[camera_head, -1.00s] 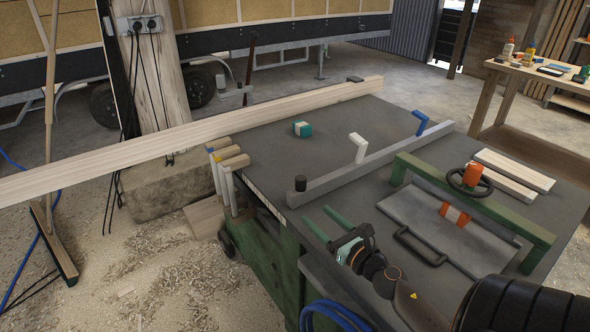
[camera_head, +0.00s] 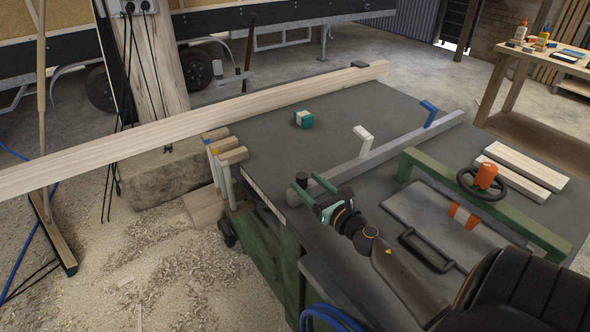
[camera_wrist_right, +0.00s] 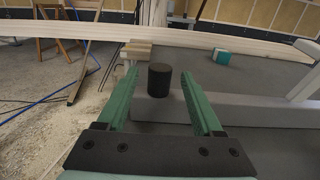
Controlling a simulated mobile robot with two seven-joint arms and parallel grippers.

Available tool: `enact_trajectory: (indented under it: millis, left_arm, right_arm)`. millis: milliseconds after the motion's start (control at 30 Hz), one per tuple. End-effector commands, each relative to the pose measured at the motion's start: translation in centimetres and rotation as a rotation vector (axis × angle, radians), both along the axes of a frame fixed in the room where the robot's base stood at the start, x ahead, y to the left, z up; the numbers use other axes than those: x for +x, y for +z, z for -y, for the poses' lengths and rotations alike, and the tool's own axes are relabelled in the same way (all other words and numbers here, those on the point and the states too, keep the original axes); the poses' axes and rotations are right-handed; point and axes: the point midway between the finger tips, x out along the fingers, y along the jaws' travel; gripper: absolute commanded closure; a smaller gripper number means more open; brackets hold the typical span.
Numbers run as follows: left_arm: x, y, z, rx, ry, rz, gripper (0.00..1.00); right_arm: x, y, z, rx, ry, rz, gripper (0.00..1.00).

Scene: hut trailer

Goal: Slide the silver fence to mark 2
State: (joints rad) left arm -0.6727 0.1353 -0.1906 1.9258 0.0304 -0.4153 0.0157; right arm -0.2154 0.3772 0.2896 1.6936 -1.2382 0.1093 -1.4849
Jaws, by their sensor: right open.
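The silver fence (camera_head: 385,151) is a long grey bar lying diagonally across the dark machine table (camera_head: 365,105). It carries a white lever (camera_head: 364,139), a blue lever (camera_head: 430,110) and a black knob (camera_head: 301,179) at its near left end. My right gripper (camera_head: 312,194) is at that end, its green fingers open. In the right wrist view the black knob (camera_wrist_right: 160,78) stands between the spread fingers, with a gap on each side; the fence (camera_wrist_right: 245,108) runs off to the right. I cannot make out mark 2. My left gripper is out of view.
A green frame (camera_head: 480,205) with a black handwheel (camera_head: 482,182) stands right of the fence. A long plank (camera_head: 200,131) lies along the table's far left side. A teal-and-white block (camera_head: 304,119) sits on clear table beyond the fence.

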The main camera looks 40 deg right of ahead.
Motion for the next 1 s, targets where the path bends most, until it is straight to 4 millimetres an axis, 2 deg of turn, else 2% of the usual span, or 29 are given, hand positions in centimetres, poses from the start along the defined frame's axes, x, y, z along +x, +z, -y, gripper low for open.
enact_trajectory:
  millis: [33,200,400,833,1000]
  left_arm:
    - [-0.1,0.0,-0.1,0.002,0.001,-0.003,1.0]
    - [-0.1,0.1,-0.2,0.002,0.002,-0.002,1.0]
    - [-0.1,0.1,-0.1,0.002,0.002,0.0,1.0]
    - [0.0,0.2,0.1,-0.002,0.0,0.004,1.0]
    - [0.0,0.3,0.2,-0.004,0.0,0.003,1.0]
  right_arm:
    - [1.0,0.2,0.1,0.0,0.0,0.002,0.32]
    - [3.6,0.1,0.4,0.001,-0.001,0.002,0.32]
    - [5.6,0.0,0.6,0.0,0.0,0.0,0.32]
    - [6.2,-0.1,0.6,0.0,0.001,-0.001,0.32]
    - [6.2,0.0,0.7,0.0,0.001,-0.001,0.51]
